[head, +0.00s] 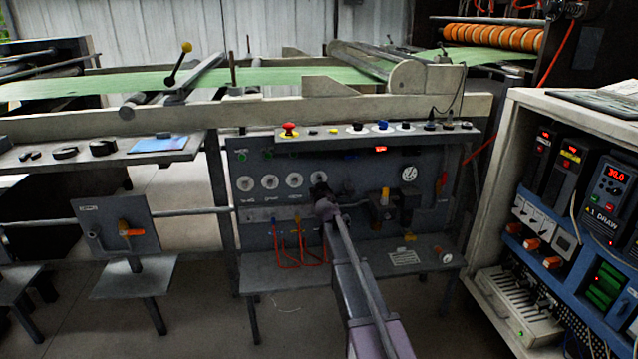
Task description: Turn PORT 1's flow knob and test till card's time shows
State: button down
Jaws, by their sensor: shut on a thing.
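My gripper (321,190) is at the grey control panel (258,214), at the end of my arm, which reaches up from the bottom of the head view. It is shut on what seems to be a flow knob; the gripper hides the knob, and I cannot read a port label. A white card (404,257) with small print lies on the shelf below the panel; its time is too small to read. A small red lit display (381,149) shows near the panel's top, its digits unreadable. A round white gauge (408,174) is to its right.
Several round dials (270,182) are left of my gripper, with red hoses (287,262) below. A red button (289,129) stands on the ledge above. An electrical cabinet (487,205) stands close on the right. Open floor (205,300) shows at the lower left.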

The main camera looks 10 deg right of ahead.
jog(key=shift+w+m, duration=0.1)
jog(key=shift+m, duration=1)
jog(key=c, duration=0.5)
grip_release()
jog(key=shift+n, duration=0.3)
